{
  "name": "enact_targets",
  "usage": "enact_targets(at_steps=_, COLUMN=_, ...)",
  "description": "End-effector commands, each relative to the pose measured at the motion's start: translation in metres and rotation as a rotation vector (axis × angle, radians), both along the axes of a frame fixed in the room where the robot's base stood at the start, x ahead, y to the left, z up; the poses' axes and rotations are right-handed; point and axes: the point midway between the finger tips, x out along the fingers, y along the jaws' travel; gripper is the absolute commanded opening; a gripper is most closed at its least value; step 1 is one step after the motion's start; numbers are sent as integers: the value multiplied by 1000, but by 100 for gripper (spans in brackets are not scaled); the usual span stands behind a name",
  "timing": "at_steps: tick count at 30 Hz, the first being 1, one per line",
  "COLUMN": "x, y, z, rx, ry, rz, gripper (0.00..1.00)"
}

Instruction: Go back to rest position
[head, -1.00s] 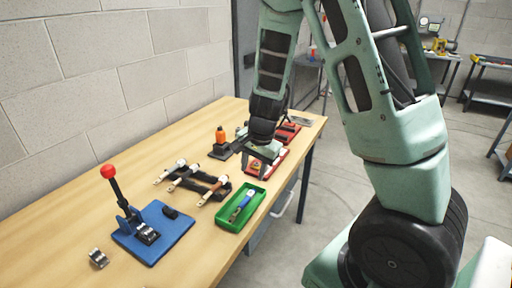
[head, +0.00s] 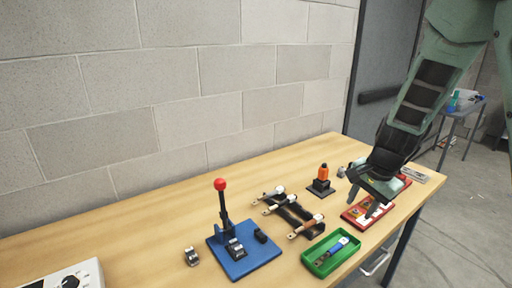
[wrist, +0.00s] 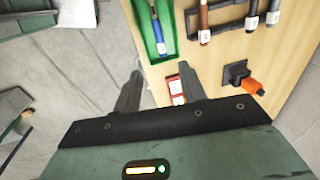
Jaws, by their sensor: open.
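My gripper (head: 371,203) is open above the right end of the wooden table, over a red tray (head: 352,216) with small parts. In the wrist view its two fingers (wrist: 154,90) are spread, and the gap between them is empty. Part of the red tray (wrist: 176,86) shows between and beyond the fingers. The fingertips look apart from the tray, though the exact height is hard to tell.
Near my gripper stand a green tray (head: 315,263) with a blue-handled tool, an orange-topped device (head: 322,178) and a rack of rods (head: 296,215). A blue base (head: 262,262) carries a red-knobbed lever (head: 221,185). Bare wood (head: 150,235) lies at the left.

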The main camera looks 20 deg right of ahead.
Motion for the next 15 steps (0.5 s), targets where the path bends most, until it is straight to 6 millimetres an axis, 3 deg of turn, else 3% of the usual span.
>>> enact_targets(at_steps=4, x=-3, y=23, z=3, rx=13, ry=2, rz=88, gripper=42)
enact_targets(at_steps=8, x=-20, y=87, z=15, rx=38, ry=8, rz=372, gripper=42)
enact_targets(at_steps=12, x=-70, y=172, z=35, rx=35, ry=12, rz=846, gripper=42)
enact_targets(at_steps=15, x=-118, y=217, z=48, rx=-7, ry=12, rz=1212, gripper=42)
